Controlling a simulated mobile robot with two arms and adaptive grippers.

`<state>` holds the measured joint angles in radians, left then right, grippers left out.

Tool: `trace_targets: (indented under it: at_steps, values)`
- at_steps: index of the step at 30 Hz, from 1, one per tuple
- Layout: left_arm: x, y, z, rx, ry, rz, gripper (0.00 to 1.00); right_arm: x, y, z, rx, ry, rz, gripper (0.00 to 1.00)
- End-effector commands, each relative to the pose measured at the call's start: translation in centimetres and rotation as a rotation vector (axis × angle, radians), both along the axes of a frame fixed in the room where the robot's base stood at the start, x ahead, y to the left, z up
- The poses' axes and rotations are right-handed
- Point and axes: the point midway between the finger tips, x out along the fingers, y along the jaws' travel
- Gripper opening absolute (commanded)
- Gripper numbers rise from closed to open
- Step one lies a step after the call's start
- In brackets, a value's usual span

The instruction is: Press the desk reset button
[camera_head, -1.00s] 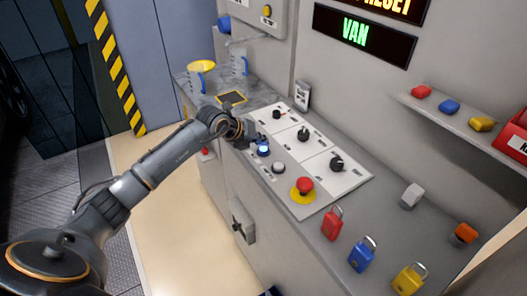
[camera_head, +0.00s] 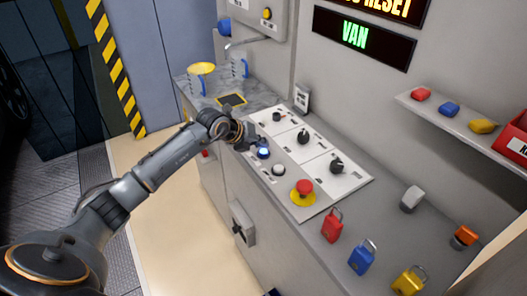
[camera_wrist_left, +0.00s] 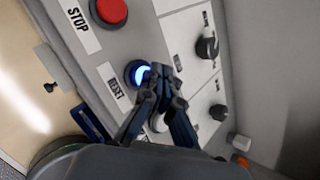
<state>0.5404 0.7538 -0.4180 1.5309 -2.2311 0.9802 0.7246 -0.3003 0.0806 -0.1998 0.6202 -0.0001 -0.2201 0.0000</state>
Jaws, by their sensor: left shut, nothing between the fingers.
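The reset button (camera_head: 263,153) is a round, blue-lit button on the white panel of the desk. In the left wrist view it glows (camera_wrist_left: 138,74) beside a RESET label. My left gripper (camera_head: 255,141) is shut and empty, just behind and left of the button in the head view. In the left wrist view its fingertips (camera_wrist_left: 160,80) overlap the button's right edge; I cannot tell whether they touch it. My right gripper is not in view.
A white button (camera_head: 278,169) and a red mushroom button (camera_head: 304,187) sit nearby. A red STOP button (camera_wrist_left: 112,10) shows in the wrist view. Black knobs (camera_head: 303,138) stand behind. Padlocks (camera_head: 361,257) lie at the front right. A yellow funnel (camera_head: 201,69) is at the back left.

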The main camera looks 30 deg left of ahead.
Motion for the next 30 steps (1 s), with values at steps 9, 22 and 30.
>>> trace_targets:
  at_steps: [9, 22, 30]
  values:
    - [0.0, 0.0, -0.4, 0.000, 0.000, 0.000, 0.00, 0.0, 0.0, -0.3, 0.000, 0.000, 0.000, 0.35]
    - [0.0, 0.0, -0.8, 0.000, 0.000, 0.000, 0.00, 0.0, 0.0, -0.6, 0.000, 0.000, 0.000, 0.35]
    - [0.0, 0.0, -1.1, 0.000, 0.000, 0.000, 0.00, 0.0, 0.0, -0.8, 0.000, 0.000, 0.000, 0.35]
